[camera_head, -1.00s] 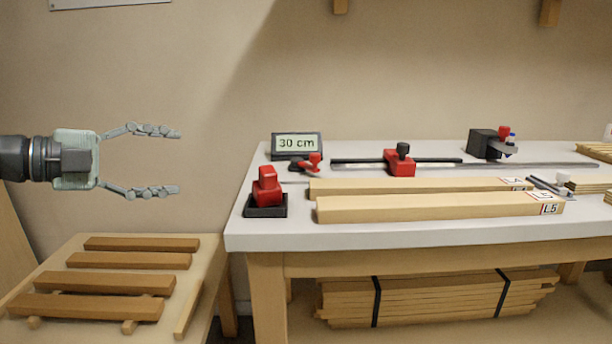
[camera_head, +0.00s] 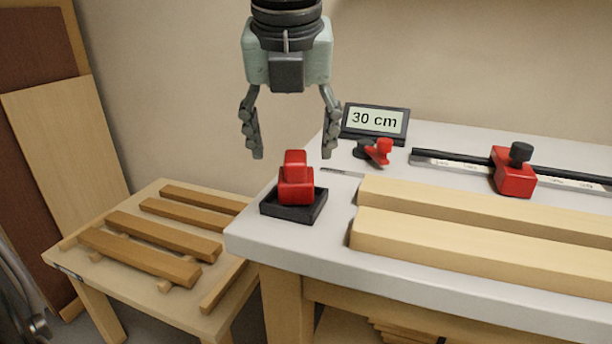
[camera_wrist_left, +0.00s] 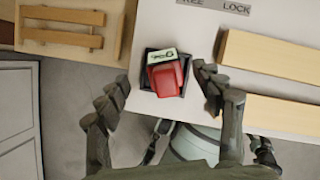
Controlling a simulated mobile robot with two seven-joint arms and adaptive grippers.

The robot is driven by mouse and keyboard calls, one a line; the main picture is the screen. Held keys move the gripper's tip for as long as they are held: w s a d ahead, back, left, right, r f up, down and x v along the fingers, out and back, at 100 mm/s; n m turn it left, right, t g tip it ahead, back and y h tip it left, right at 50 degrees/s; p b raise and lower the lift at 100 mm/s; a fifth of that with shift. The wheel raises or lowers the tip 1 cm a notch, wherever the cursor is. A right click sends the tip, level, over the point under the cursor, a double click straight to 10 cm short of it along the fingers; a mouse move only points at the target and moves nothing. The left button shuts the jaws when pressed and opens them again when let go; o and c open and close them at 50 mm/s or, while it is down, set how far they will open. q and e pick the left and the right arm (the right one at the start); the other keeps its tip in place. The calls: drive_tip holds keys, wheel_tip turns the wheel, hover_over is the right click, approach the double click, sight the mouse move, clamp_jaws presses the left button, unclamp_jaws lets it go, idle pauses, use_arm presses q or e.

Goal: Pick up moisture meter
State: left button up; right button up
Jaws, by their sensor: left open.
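The moisture meter looks to be the red device (camera_head: 295,180) standing upright in a black tray (camera_head: 292,212) at the bench's near left corner. In the left wrist view the red device (camera_wrist_left: 166,80) shows a small pale display on its top, and its black tray (camera_wrist_left: 150,58) is around it. My left gripper (camera_head: 291,152) points down above the device with its fingers spread, one on each side and apart from it. In the left wrist view the open fingers (camera_wrist_left: 165,92) frame the device.
Two long timber pieces (camera_head: 480,240) lie on the white bench (camera_head: 310,250), right of the tray. A "30 cm" display (camera_head: 375,121), a small red-and-black tool (camera_head: 375,151) and a red stop on a rail (camera_head: 514,172) stand behind. A low table (camera_head: 90,263) with brown slats is left.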

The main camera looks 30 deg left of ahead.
use_arm(q)
drive_tip(key=x, duration=0.5)
drive_tip(key=shift+w+f+p, duration=0.3)
drive_tip(key=shift+f+p, duration=0.05)
drive_tip(key=shift+p, duration=0.05)
drive_tip(key=c, duration=1.4)
drive_tip(key=shift+o, duration=0.2)
use_arm(e)
wheel_tip(320, 180, down, 2)
drive_tip(key=shift+f, duration=0.1)
use_arm(q)
drive_tip(key=shift+r, duration=0.15)
